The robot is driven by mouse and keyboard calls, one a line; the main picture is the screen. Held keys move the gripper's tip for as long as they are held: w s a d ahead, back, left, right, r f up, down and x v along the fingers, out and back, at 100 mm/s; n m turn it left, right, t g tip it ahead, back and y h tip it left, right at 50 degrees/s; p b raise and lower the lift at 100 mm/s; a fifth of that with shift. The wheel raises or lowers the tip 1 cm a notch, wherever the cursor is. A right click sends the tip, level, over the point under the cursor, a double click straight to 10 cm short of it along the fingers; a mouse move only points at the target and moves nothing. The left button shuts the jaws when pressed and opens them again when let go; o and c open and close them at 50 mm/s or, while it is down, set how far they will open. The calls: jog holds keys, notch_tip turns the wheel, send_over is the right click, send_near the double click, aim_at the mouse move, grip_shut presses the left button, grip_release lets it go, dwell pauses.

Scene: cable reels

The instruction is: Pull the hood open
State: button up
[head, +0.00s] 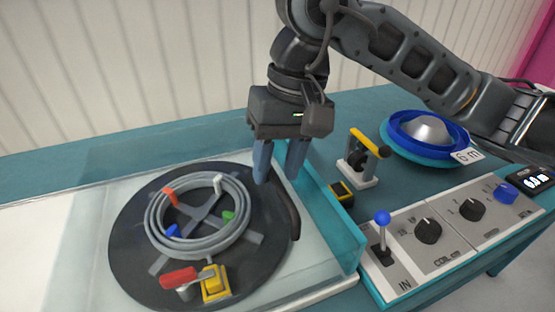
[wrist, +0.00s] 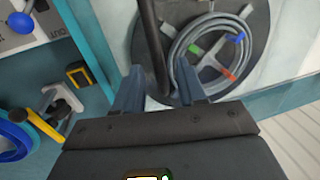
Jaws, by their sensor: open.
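The hood (head: 82,250) is a clear, see-through cover with a teal side (head: 340,222). It lies over a dark turntable carrying a grey cable coil (head: 160,233) and looks closed. A dark curved handle (head: 291,212) runs along the hood near its right side. My gripper (head: 279,176) is open and points down at the far end of this handle. In the wrist view the handle (wrist: 151,40) reaches down into the gap between the two fingers of my gripper (wrist: 160,82). I cannot tell whether either finger touches it.
A control panel (head: 455,248) with a blue-knobbed lever (head: 382,235) and dark dials stands to the right. Behind it are a yellow-armed clamp (head: 362,160), a small yellow-black block (head: 341,192) and a blue reel (head: 425,138). A red-handled lever (head: 180,278) and yellow block (head: 214,284) sit on the turntable.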

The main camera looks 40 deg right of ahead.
grip_shut()
dwell(0.6)
